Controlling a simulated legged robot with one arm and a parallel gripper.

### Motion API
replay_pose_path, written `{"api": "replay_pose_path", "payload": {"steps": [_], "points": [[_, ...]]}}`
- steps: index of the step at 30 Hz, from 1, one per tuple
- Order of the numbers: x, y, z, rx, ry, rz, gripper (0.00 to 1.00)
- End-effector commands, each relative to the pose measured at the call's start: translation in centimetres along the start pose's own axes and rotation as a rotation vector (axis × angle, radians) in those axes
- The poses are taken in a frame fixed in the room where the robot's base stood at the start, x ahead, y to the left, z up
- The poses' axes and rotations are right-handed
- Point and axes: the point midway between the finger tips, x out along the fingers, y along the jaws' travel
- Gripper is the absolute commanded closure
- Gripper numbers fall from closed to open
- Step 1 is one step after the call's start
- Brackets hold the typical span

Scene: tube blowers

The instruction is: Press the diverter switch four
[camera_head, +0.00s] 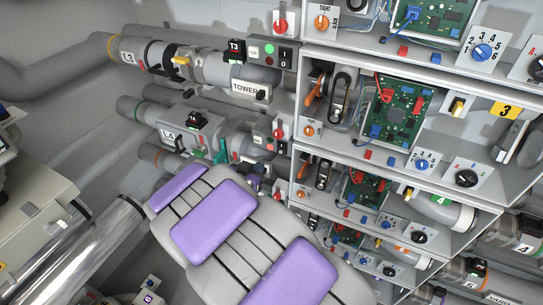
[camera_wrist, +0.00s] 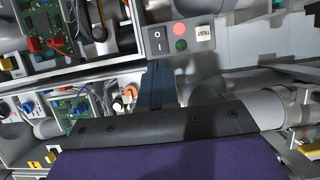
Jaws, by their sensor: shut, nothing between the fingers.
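In the wrist view my gripper (camera_wrist: 159,68) is shut and empty. Its dark fingertips point at the lower edge of a grey control box (camera_wrist: 198,43) with a black rocker marked I and O (camera_wrist: 157,41), a red button, a green button and a TEST label. I cannot tell whether the fingers touch the box. In the head view my purple-padded arm hides the gripper. Similar control boxes are on the tubes there, one by the T3 label (camera_head: 270,53) and one lower (camera_head: 270,138). A small green "4" label (camera_head: 441,200) is on the right. I cannot tell which switch is diverter four.
Shelved bays with green circuit boards (camera_head: 397,110), blue knobs (camera_head: 483,51) and orange levers (camera_head: 314,87) fill the right. Grey tubes marked L3 (camera_head: 128,57) and LA (camera_head: 168,136) run on the left. A metal cylinder (camera_head: 85,258) lies lower left.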

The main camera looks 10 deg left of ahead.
Motion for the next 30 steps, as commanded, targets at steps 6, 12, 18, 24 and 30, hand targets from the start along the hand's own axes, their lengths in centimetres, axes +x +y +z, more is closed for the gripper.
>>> {"api": "replay_pose_path", "payload": {"steps": [6,12,18,24,30], "points": [[0.7,0.2,-0.1,0.002,0.000,0.000,1.00],[3.3,0.7,-0.2,0.007,0.001,0.002,1.00],[6.5,0.4,0.0,0.003,0.001,0.003,1.00],[9.7,0.1,0.1,0.001,0.002,0.002,1.00],[12.4,0.2,0.0,0.003,0.001,0.000,1.00]]}}
